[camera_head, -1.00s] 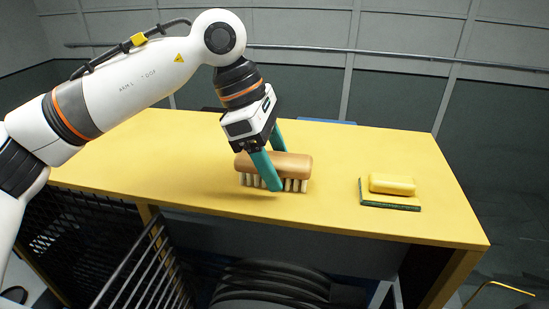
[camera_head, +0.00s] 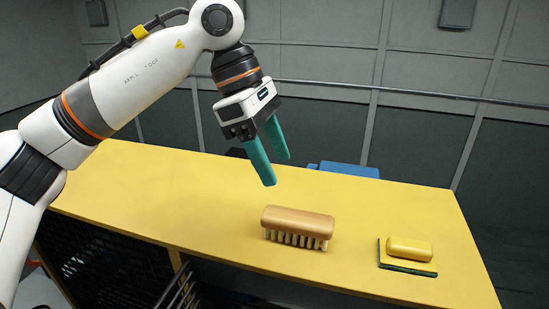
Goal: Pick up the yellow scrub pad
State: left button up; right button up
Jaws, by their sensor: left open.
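The yellow scrub pad (camera_head: 408,266) lies flat on the table at the right; it has a yellow top and a dark green lower edge. A rounded yellow block (camera_head: 409,249) rests on it and covers much of its top. My left gripper (camera_head: 277,170) is open and empty, in the air above the table and up and left of the pad. Its two teal fingers point down and right. My right gripper is not in view.
A wooden brush (camera_head: 298,224) lies bristles down on the yellow table (camera_head: 170,205), between my left gripper and the pad. A blue object (camera_head: 345,170) shows behind the far edge. The table's left part is clear.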

aim_at(399, 254)
jog(key=k+l, duration=0.15)
jog(key=k, duration=0.35)
jog(key=k+l, duration=0.15)
jog(key=k, duration=0.35)
jog(key=k+l, duration=0.15)
jog(key=k, duration=0.3)
